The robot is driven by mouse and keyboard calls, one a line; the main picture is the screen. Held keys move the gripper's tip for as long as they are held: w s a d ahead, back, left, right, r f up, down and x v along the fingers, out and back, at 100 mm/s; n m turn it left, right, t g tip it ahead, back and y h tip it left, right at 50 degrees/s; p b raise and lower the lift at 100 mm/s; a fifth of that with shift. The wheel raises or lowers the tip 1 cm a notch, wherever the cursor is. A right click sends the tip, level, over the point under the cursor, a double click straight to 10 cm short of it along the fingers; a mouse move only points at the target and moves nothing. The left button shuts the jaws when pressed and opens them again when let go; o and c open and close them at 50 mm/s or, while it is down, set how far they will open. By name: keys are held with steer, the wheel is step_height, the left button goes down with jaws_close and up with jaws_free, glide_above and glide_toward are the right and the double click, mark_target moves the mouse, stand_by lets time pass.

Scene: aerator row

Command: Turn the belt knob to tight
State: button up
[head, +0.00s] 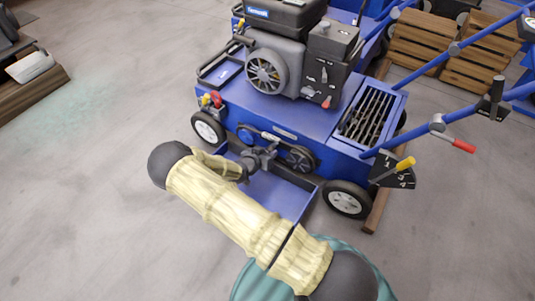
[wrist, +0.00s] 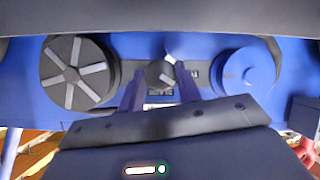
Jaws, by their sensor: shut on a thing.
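The belt knob (wrist: 159,74) is a small dark round knob on the blue side panel of the aerator (head: 280,125). In the wrist view it sits between a spoked dark pulley (wrist: 76,72) and a blue pulley (wrist: 245,73). My gripper (wrist: 160,76) is shut on the knob, one finger on each side. A pale mark shows at the knob's edge, but I cannot read its setting; the label by it is partly hidden. In the head view my gripper (head: 262,158) reaches the panel between the two pulleys and hides the knob.
A blue tray-like ledge (head: 270,190) lies below the panel, under my wrist. The black engine (head: 285,65) stands on top. Wheels (head: 347,199) flank the panel. A yellow-tipped lever (head: 404,163) and blue handle bars are at right.

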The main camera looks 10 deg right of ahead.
steer(key=shift+w+a+n+g+h, duration=0.15)
steer(key=shift+n+g+h, duration=0.45)
steer(key=shift+n, duration=0.3)
steer(key=shift+w+a+n+g+h+p, duration=0.1)
steer(key=shift+n+g+h+p, duration=0.35)
steer(key=shift+n+h, duration=0.5)
steer(key=shift+n, duration=0.25)
steer(key=o, duration=1)
steer(key=shift+f, duration=0.1)
steer(key=p+v, duration=0.7)
steer(key=v, duration=1)
steer(key=shift+p, duration=0.3)
